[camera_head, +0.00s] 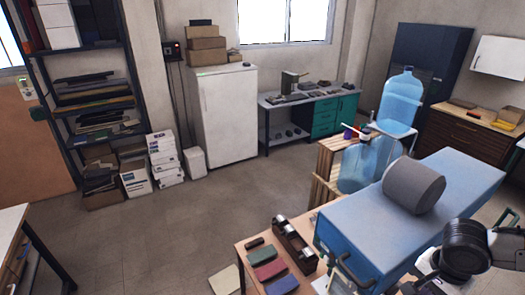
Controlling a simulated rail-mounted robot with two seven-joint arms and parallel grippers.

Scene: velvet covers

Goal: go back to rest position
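My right arm (466,247) comes in at the lower right, a black rounded joint with pale links. My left gripper is not in view. On a small wooden table lie a green block (262,253), a dark red one (270,269) and a dark blue one (283,286), side by side. A dark tray holding rollers (295,245) stands next to them.
A white cabinet (225,115), shelves (92,95) and paper stacks (163,158) line the back. The middle floor (180,225) is clear.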

